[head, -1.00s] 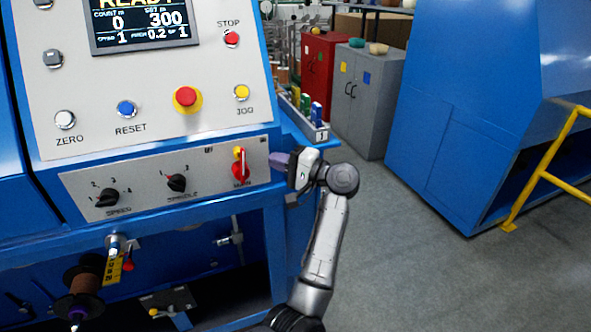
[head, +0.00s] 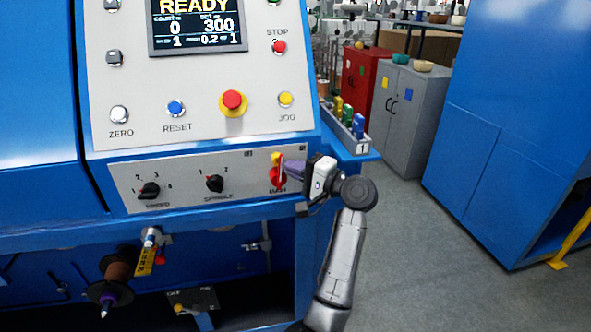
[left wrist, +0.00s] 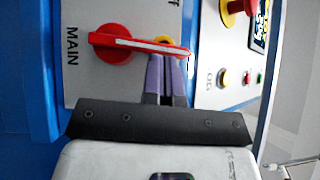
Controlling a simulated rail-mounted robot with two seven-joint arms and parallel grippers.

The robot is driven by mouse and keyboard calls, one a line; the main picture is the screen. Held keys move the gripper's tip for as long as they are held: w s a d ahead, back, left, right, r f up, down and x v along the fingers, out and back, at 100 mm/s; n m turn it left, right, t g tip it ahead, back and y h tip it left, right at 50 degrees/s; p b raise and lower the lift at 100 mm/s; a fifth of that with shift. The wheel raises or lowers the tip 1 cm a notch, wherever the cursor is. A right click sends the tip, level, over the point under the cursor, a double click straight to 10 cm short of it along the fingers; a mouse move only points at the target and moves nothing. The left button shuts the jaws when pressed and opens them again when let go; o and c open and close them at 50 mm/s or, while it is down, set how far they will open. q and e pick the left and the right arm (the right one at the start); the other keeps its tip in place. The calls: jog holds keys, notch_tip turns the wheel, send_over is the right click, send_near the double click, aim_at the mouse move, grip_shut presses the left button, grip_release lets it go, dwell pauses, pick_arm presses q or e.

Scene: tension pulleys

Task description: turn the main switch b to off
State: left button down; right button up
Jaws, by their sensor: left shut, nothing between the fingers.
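The main switch b (head: 277,176) is a red rotary knob with a white-marked lever, at the right end of the lower grey panel. Its lever is upright, pointing away from the MAIN label. In the left wrist view, the switch (left wrist: 112,44) has its lever pointing right across the picture, with MAIN at its left. My left gripper (head: 286,169) has purple fingers, shut and empty, coming from the right side of the switch. In the left wrist view its fingertips (left wrist: 166,60) are right beside the lever's outer part; I cannot tell whether they touch it.
The spindle knob (head: 214,184) and speed knob (head: 149,190) sit left of the switch. A red and yellow push button (head: 233,102) is above. A small tray (head: 350,134) with coloured items is on the ledge at right. Open floor lies right of my arm.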

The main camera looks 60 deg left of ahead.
pick_arm(q)
jog(key=n+h+b, duration=0.1)
jog(key=b, duration=0.1)
jog(key=s+t+h+b, duration=0.1)
jog(key=b, duration=0.1)
jog(key=shift+a+r+n, duration=0.15)
jog(key=shift+r+n, duration=0.2)
jog(key=shift+n, duration=0.05)
